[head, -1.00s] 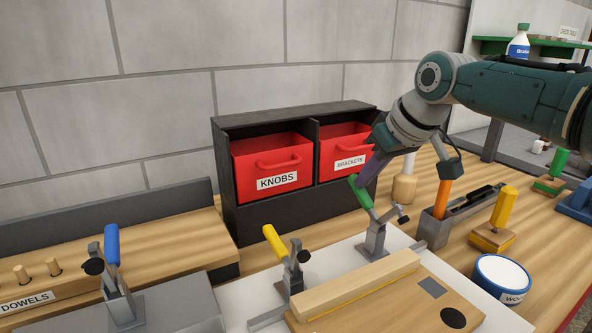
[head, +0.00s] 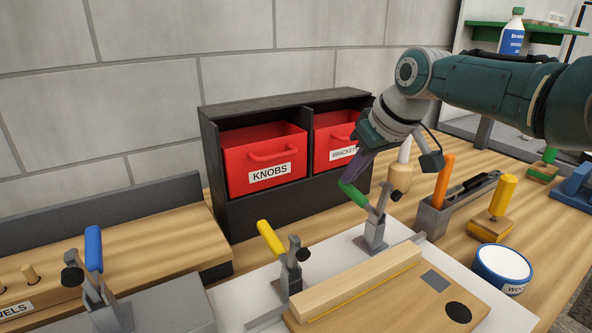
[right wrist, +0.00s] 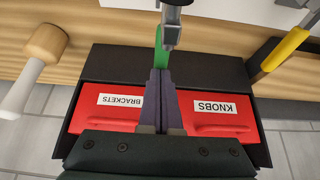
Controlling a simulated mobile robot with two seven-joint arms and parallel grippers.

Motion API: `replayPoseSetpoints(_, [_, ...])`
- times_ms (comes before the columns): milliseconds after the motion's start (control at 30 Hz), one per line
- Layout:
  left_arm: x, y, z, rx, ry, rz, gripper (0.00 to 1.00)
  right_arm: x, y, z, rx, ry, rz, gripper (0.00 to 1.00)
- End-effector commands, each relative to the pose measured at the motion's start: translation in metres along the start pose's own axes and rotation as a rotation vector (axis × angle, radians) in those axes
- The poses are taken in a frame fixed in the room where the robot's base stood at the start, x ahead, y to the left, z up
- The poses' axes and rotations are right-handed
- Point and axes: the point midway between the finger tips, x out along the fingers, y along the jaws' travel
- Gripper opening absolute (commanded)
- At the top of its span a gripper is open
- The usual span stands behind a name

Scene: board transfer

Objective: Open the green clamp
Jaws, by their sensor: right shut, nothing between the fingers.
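The green clamp (head: 375,232) stands at the back edge of the white board, beyond the wooden strip. Its green handle (head: 353,195) leans to the left, and its black-tipped arm (head: 394,197) is raised off the work. My right gripper (head: 349,180) is shut and empty, with its purple fingertips at the free end of the green handle. In the right wrist view the shut fingertips (right wrist: 159,75) meet or nearly meet the handle's end (right wrist: 159,48); contact is hard to tell. My left gripper is not in view.
The yellow clamp (head: 286,262) and the blue clamp (head: 97,280) stand to the left. Red KNOBS (head: 262,160) and BRACKETS (head: 332,140) bins are just behind.

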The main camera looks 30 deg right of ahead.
Motion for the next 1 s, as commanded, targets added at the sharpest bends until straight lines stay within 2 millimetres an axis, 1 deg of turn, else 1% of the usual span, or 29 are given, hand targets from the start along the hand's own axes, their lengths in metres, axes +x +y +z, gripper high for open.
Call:
replayPoseSetpoints(333, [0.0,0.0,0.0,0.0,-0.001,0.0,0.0,0.001,0.0,0.002,0.0,-0.005,0.001,0.0])
replayPoseSetpoints(467, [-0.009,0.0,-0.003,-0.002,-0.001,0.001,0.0,-0.006,-0.001,-0.002,0.0,-0.004,0.001,0.0])
replayPoseSetpoints(567, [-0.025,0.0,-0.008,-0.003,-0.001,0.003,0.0,-0.019,-0.003,-0.01,0.0,-0.003,0.001,0.0])
replayPoseSetpoints(733, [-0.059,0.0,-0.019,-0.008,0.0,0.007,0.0,-0.047,-0.007,-0.026,0.001,-0.002,0.0,0.0])
replayPoseSetpoints(767, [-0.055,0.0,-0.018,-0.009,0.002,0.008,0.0,-0.048,-0.006,-0.026,-0.001,0.002,0.001,0.0])
replayPoseSetpoints(833, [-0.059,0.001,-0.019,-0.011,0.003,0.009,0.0,-0.062,-0.006,-0.031,-0.003,0.003,0.003,0.0])
replayPoseSetpoints(1000, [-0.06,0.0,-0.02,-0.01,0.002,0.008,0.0,-0.094,-0.006,-0.043,-0.001,0.005,0.002,0.0])
